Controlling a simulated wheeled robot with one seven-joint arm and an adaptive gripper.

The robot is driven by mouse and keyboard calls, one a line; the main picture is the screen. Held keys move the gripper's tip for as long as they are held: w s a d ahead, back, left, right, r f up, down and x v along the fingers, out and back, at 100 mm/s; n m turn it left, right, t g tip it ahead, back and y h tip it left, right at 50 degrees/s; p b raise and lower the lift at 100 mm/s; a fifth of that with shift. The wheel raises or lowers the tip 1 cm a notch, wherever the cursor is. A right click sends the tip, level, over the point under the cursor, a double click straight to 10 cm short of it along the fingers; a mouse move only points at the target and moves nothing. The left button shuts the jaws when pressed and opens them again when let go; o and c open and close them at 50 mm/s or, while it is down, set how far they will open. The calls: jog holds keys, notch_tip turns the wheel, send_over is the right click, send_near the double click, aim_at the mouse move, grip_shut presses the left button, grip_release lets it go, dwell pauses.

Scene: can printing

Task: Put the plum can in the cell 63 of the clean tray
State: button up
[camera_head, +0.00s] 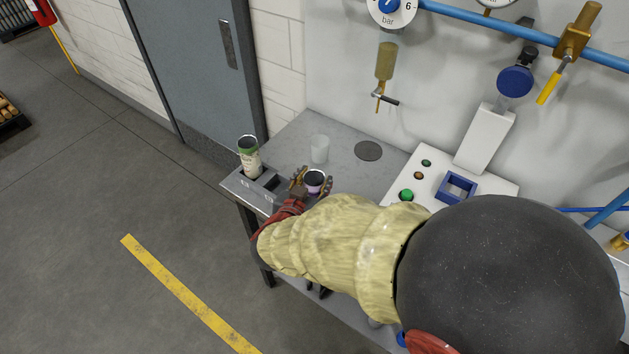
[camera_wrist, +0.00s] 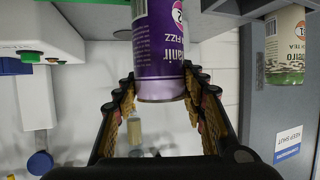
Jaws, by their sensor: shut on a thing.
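A purple can (camera_head: 314,180), the plum can, is held between the fingers of my gripper (camera_head: 312,184) near the front edge of the table. In the wrist view the purple can (camera_wrist: 160,50) shows at the top, with my gripper (camera_wrist: 158,88) shut on it. A grey tray (camera_head: 232,184) lies at the table's left end, just left of my gripper. Its cell markings are too small to read. A cream can with a green band (camera_head: 249,158) stands in its left cell; a dark cell beside it looks empty. My arm hides part of the table.
A clear cup (camera_head: 319,149) stands behind my gripper. A dark round disc (camera_head: 368,151) lies further right on the table. A white machine (camera_head: 440,175) with buttons and a blue square frame (camera_head: 456,187) stands at the right. A grey door (camera_head: 195,70) is at the back left.

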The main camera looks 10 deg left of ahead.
jog(key=o, duration=0.7)
jog(key=shift+f, duration=0.1)
jog(key=shift+o, duration=0.6)
jog(key=shift+r, duration=0.2)
jog(key=p+v, duration=0.4)
jog(key=v, duration=0.8)
jog(key=shift+f, duration=0.1)
